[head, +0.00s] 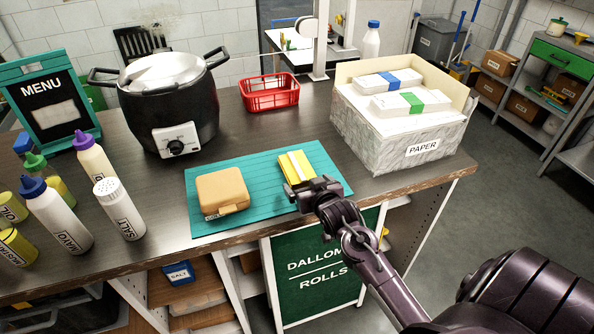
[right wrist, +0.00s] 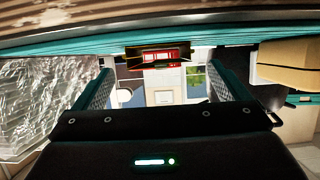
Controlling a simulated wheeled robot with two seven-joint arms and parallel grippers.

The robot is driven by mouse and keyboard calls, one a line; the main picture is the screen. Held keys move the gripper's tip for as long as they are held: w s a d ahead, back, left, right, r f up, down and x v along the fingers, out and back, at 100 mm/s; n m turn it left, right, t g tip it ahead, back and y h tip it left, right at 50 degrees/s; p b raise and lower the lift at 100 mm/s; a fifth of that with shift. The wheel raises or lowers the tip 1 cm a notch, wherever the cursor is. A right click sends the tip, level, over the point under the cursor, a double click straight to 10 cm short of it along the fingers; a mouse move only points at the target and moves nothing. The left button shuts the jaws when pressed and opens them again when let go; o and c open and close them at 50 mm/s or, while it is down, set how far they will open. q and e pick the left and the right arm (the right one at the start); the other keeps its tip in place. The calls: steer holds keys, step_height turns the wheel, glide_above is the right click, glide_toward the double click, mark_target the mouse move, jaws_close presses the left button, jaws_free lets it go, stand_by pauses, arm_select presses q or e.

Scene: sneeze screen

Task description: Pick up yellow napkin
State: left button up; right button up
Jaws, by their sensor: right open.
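The yellow napkin (head: 292,167), a folded yellow piece with a pale stripe, lies on the teal mat (head: 240,168) right of a tan box (head: 221,191). My right gripper (head: 314,188) is open and low at the mat's front edge, just in front of the napkin; its jaws look empty. In the right wrist view a dark yellow-edged shape with red in its middle (right wrist: 152,56) shows ahead between the two fingers; I cannot tell how much of it is the napkin. My left gripper is not in view.
The paper box (head: 400,127) stands right of the mat. A red basket (head: 270,92) and a black cooker (head: 168,98) stand behind it. Several bottles (head: 58,215) and a menu board (head: 43,105) are at the left. The counter's front edge runs just below the mat.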

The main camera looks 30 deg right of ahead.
mark_target(305, 180)
steer(key=p+x, duration=0.1)
steer(key=x, duration=0.2)
steer(key=shift+w+d, duration=0.1)
steer(key=shift+w, duration=0.15)
steer(key=shift+w+f, duration=0.3)
steer(key=shift+w, duration=0.1)
steer(key=c, duration=1)
steer(key=shift+c, duration=0.2)
step_height(305, 180, up, 20)
steer(key=b, duration=0.2)
steer(key=shift+d, duration=0.1)
